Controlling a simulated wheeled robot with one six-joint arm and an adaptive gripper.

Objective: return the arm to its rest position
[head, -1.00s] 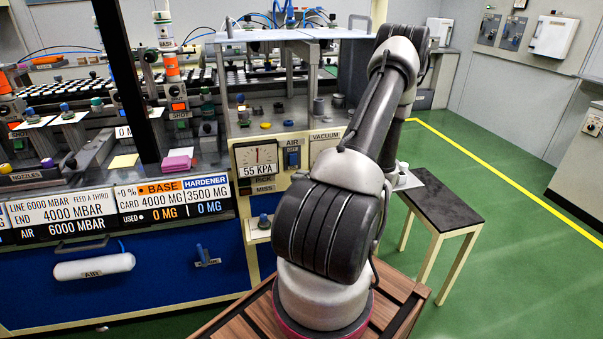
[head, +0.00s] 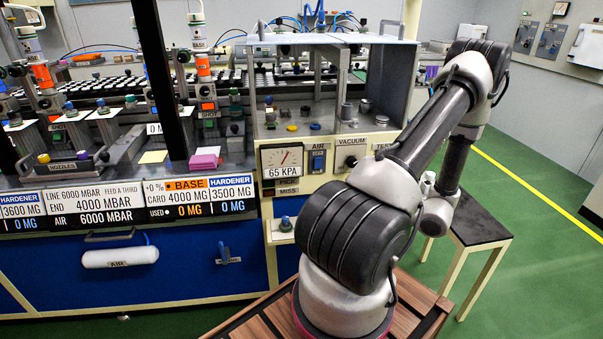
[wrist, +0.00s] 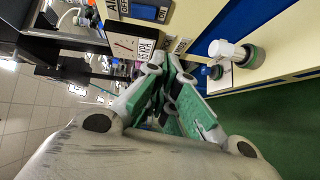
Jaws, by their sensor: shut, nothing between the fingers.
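My arm (head: 425,140) rises from its base on a slatted wooden top and bends over at an elbow at the upper right in the head view. Its wrist end (head: 437,212) hangs down beyond the upper arm, in front of the dark side table. The fingers are hidden or too small to tell there. In the wrist view my gripper (wrist: 166,92) shows with its green-lined fingers drawn together, shut and empty. The fingers are apart from the cream console front behind them.
The cream console with a pressure gauge (head: 282,160) reading 65 KPA stands left of my arm. A dark-topped side table (head: 482,222) stands to the right. Green floor (head: 540,240) is open beyond it. In the wrist view a white knob (wrist: 222,49) projects from the console.

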